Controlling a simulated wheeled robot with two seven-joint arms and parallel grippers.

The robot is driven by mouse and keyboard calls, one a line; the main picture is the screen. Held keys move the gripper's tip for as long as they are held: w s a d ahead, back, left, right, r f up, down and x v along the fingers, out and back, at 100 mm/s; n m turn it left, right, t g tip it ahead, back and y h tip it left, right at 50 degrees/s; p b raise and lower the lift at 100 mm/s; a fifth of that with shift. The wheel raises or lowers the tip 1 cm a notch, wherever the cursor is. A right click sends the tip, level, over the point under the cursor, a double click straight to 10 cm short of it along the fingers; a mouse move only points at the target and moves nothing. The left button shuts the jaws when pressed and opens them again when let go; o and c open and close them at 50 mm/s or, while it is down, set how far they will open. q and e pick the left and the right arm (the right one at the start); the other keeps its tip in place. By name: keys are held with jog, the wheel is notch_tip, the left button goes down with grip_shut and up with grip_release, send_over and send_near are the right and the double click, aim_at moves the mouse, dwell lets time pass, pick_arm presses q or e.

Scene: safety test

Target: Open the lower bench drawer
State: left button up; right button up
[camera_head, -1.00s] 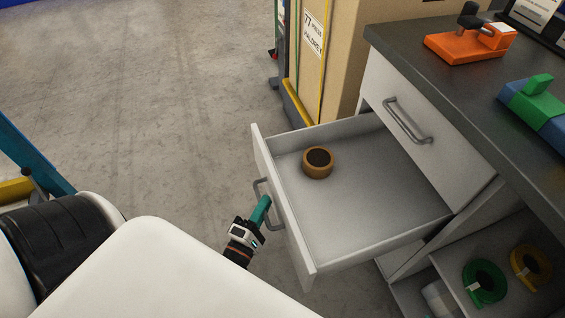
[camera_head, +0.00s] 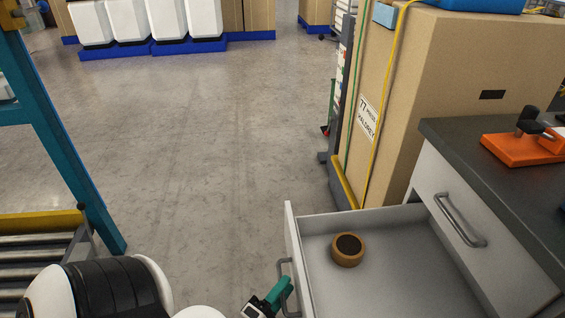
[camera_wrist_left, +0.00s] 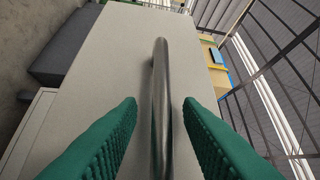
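The lower bench drawer (camera_head: 293,262) stands pulled well out from the bench in the head view. A brown ring-shaped roll (camera_head: 348,249) lies inside it. Its metal handle (camera_head: 284,268) is on the front panel and also shows in the left wrist view (camera_wrist_left: 161,65). My left gripper (camera_head: 282,292), with teal fingers, is at this handle. In the wrist view the fingers (camera_wrist_left: 161,103) are apart, one on each side of the handle bar, with visible gaps. The lower part of the drawer is cut off by the frame. My right gripper is not in view.
The shut upper drawer (camera_head: 440,215) is under the dark worktop (camera_head: 455,145), which holds an orange tool (camera_head: 515,150). A tall strapped carton (camera_head: 415,90) stands behind the drawer. A roller conveyor (camera_head: 40,250) with a blue frame is at left. The floor between is clear.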

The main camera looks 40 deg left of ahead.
pick_arm(q)
jog(key=s+d+f, duration=0.1)
jog(key=s, duration=1.1)
jog(key=shift+d+f+p, duration=0.25)
jog(key=shift+f+p, duration=0.05)
jog(key=shift+p, duration=0.1)
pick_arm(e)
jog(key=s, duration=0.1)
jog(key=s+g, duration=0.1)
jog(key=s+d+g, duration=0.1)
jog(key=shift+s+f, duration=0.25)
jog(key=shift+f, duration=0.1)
pick_arm(q)
jog(key=shift+w, duration=0.1)
